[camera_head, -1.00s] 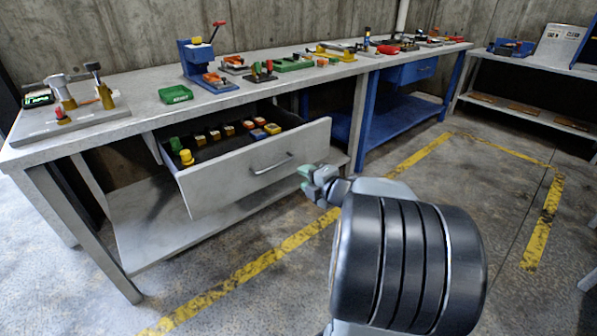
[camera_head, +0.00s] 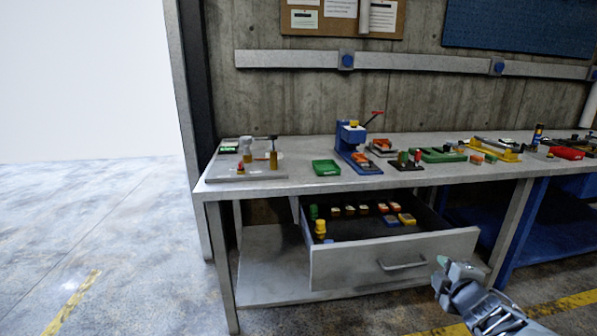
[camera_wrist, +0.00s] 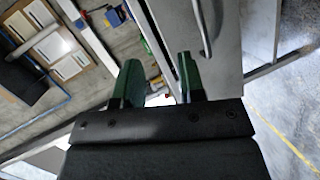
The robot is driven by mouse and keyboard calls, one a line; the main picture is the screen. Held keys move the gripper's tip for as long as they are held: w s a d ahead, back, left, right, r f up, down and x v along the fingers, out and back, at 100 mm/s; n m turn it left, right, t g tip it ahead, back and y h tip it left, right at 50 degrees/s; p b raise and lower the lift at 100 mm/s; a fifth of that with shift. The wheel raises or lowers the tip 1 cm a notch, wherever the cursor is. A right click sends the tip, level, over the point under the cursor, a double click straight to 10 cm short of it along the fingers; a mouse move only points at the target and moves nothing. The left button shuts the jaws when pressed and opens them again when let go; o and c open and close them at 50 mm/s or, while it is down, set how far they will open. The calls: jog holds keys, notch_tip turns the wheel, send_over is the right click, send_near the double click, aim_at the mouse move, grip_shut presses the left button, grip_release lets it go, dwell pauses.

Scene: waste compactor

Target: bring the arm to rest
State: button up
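My gripper (camera_head: 443,267) is at the lower right of the head view, in front of the open drawer (camera_head: 345,268) and just right of its handle (camera_head: 404,265). In the wrist view my gripper (camera_wrist: 160,82) shows two green fingers standing apart, with nothing held between them. The drawer front (camera_wrist: 222,75) and its handle (camera_wrist: 203,28) also show in the wrist view, beyond the fingers. I cannot tell the exact gap between my gripper and the drawer.
The grey workbench (camera_head: 290,182) carries a blue press (camera_head: 352,145), a green tray (camera_head: 326,168) and several small fixtures. The drawer holds several small coloured parts. A blue bench (camera_head: 530,215) adjoins on the right. The floor (camera_head: 120,220) on the left is open.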

jog(key=s+a+r+m+g+h+p, duration=0.2)
jog(key=a+r+m+g+p, duration=0.25)
jog(key=r+m+p, duration=0.5)
jog(key=s+a+r+m+g+y+p, duration=0.4)
jog(key=s+a+r+p, duration=0.4)
jog(key=s+a+p, duration=0.3)
jog(key=a+m+g, duration=0.1)
jog(key=a+g, duration=0.1)
jog(key=a, duration=0.1)
jog(key=shift+s+r+p, duration=0.35)
jog(key=shift+g, duration=0.25)
